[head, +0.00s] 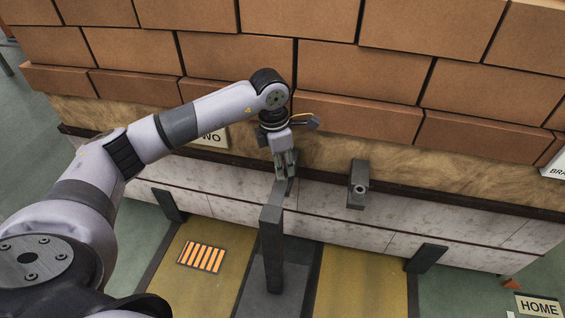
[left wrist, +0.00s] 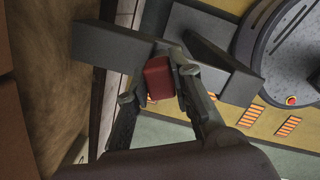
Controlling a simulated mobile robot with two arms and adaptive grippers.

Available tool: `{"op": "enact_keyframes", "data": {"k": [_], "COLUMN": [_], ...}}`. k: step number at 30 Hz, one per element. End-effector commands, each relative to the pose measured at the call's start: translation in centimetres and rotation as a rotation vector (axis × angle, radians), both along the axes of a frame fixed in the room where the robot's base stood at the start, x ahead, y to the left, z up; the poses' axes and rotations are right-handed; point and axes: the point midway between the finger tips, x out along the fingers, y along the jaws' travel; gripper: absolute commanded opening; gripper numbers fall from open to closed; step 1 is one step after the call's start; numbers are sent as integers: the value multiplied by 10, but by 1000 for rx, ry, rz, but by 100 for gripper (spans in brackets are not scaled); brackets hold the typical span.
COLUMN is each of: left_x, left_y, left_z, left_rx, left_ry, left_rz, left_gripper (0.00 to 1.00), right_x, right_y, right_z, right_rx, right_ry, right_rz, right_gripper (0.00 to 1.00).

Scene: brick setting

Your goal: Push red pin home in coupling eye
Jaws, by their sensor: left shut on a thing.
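My left gripper (head: 285,172) points down at the top end of a grey post with a short arm (head: 272,245), in front of the pale wall. In the left wrist view its two fingers (left wrist: 160,92) are shut on the red pin (left wrist: 158,76), whose blocky red end shows between them. Grey bar parts (left wrist: 105,58) lie right behind and beside the pin in that view. The coupling eye cannot be made out there, and how deep the pin sits is hidden. In the head view the pin is hidden by the fingers. My right gripper is not in view.
A grey block with a round end (head: 358,184) juts from the wall to the right of the gripper. Brown stacked blocks (head: 345,70) rise behind. Dark slanted brackets (head: 427,258) stand at the wall's foot. An orange striped plate (head: 201,256) lies on the yellow floor.

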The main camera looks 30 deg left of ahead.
Motion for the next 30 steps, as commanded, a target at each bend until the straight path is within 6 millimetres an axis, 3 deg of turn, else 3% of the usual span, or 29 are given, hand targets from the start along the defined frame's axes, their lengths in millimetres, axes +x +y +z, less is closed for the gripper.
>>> {"op": "enact_keyframes", "data": {"k": [7,8,9,18,24,30], "left_x": [0,0,0,0,0,0], "left_y": [0,0,0,0,0,0], "left_z": [-9,-8,-7,-7,-7,-7], "left_rx": [0,0,0,0,0,0], "left_ry": [0,0,0,0,0,0], "left_rz": [0,0,0,0,0,0], "left_gripper": [0,22,25,44,44,57], "right_x": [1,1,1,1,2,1], "right_y": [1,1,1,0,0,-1], "right_z": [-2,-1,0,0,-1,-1], "right_rx": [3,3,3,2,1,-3], "right_ry": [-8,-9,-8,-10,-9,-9], "right_rz": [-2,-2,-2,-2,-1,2], "right_gripper": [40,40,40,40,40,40]}}
